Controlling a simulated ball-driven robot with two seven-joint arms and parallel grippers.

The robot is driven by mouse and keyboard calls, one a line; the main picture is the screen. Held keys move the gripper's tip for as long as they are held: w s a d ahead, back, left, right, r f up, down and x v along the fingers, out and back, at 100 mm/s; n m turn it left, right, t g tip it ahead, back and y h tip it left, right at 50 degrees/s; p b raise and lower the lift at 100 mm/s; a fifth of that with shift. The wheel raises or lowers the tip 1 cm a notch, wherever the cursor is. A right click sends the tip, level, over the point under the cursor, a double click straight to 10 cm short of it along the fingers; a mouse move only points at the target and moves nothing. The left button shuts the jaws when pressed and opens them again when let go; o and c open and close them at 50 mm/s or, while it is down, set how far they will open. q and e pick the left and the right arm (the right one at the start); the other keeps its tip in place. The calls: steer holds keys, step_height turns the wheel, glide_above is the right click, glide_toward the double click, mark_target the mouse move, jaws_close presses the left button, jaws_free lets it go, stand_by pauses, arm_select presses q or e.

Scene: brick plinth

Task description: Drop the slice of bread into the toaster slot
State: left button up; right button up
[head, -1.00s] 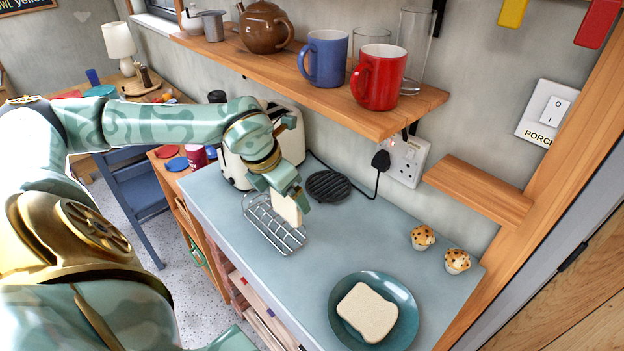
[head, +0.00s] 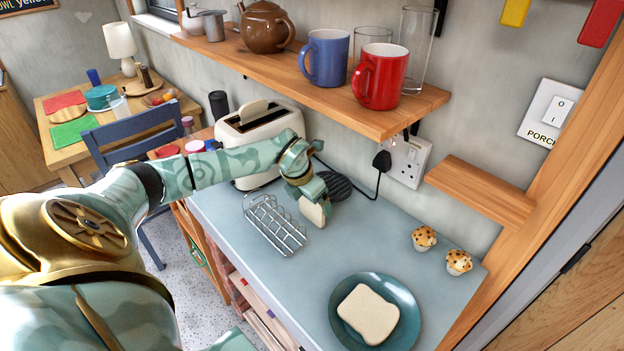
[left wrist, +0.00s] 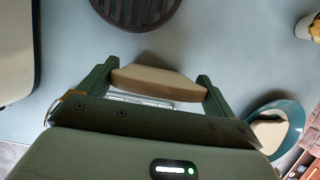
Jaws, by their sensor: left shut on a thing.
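My left gripper (head: 309,196) is shut on a slice of bread (head: 314,213), held upright over the worktop, right of the wire toast rack (head: 275,226). The left wrist view shows the slice (left wrist: 157,83) edge-on between the two fingers. The cream toaster (head: 240,151) stands at the back of the worktop, left of the gripper and partly behind my left arm. A piece of bread (head: 254,111) sticks up from its top. Another slice (head: 368,314) lies flat on a teal plate (head: 408,318) at the front right. My right gripper is out of view.
A black round trivet (head: 335,185) lies just behind the gripper. Two muffins (head: 424,238) sit at the right. A wooden shelf (head: 345,112) with mugs, a teapot and glasses overhangs the back. A black cable (head: 378,188) runs from the wall socket. The middle of the worktop is clear.

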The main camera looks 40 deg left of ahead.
arm_select(q)
steer(key=o, duration=0.8)
steer(key=shift+c, duration=0.2)
